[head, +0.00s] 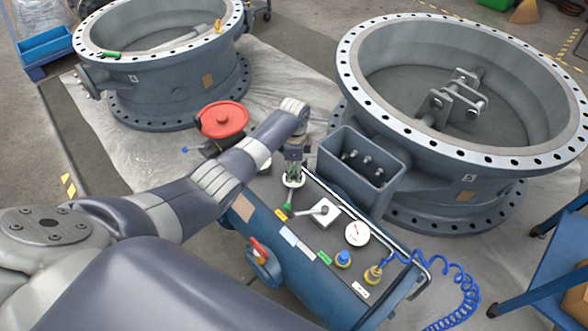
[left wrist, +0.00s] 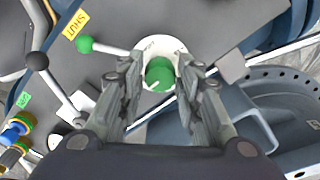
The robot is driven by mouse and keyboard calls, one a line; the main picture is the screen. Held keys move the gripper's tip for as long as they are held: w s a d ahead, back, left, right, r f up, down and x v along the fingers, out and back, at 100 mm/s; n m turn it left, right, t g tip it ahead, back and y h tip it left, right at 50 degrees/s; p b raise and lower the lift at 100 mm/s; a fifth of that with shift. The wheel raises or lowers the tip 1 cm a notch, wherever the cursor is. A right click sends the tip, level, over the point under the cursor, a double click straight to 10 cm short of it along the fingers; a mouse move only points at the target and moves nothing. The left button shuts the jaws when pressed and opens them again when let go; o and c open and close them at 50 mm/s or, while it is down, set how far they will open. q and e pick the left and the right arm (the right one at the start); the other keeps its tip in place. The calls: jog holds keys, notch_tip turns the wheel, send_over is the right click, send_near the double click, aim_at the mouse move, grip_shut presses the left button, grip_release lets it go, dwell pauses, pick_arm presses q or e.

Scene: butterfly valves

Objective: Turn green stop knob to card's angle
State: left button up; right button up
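The green stop knob (left wrist: 159,74) has a white pointer mark and sits on a round white plate (left wrist: 164,47) in the left wrist view. My left gripper (left wrist: 160,85) is open, with one finger on each side of the knob and small gaps visible. In the head view my left gripper (head: 294,172) points down over the far end of the blue console (head: 290,262), mostly hiding the knob. A small white card (head: 360,290) lies at the console's near right end; its marking is too small to read. My right gripper is not in view.
A green-ball lever (left wrist: 86,44) stands beside the knob, near a yellow SHUT label (left wrist: 76,25). A black-ball lever (head: 318,210), a gauge (head: 357,233) and a blue knob (head: 343,259) are nearby. An open box (head: 362,165) and large valve (head: 455,150) stand to the right.

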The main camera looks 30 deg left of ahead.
pick_arm(q)
jog(key=c, duration=0.4)
jog(key=shift+c, duration=0.2)
